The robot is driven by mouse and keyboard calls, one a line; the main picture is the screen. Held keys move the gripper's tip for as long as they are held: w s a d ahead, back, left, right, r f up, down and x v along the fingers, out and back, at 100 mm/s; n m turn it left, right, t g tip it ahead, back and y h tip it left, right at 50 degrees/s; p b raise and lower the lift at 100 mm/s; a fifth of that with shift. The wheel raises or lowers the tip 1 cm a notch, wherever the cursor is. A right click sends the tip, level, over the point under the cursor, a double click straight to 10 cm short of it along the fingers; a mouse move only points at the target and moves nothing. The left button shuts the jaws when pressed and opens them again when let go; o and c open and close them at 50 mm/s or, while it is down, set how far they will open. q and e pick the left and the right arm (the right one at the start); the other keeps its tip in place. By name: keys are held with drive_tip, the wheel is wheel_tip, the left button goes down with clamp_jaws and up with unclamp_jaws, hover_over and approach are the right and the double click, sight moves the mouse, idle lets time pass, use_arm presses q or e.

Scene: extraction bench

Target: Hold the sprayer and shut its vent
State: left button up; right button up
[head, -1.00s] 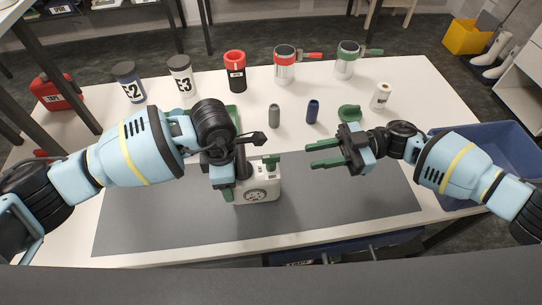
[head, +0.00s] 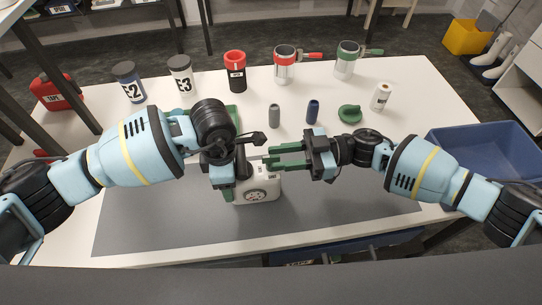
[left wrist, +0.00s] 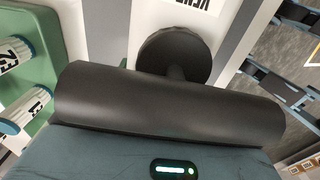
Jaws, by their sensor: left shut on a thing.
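The white sprayer (head: 262,190) stands on the grey mat, with a round dark emblem on its front and a dark nozzle reaching right from its top. My left gripper (head: 226,180) is shut on the sprayer at its left side. The left wrist view shows a thick black bar (left wrist: 170,108) and a round black knob (left wrist: 175,54) close up, with part of a label above. My right gripper (head: 272,156) is open, its two green fingers pointing left at the sprayer's top right. They cover the green vent there; whether they touch it I cannot tell.
Behind stand labelled bottles (head: 128,84), a red-topped container (head: 236,72), two handled jugs (head: 285,66), a grey cylinder (head: 274,116), a blue cylinder (head: 312,111) and a green round piece (head: 349,114). A blue bin (head: 480,150) is at right. The mat's right side is clear.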

drive_tip(key=shift+s+a, duration=0.15)
drive_tip(key=shift+a, duration=1.15)
clamp_jaws()
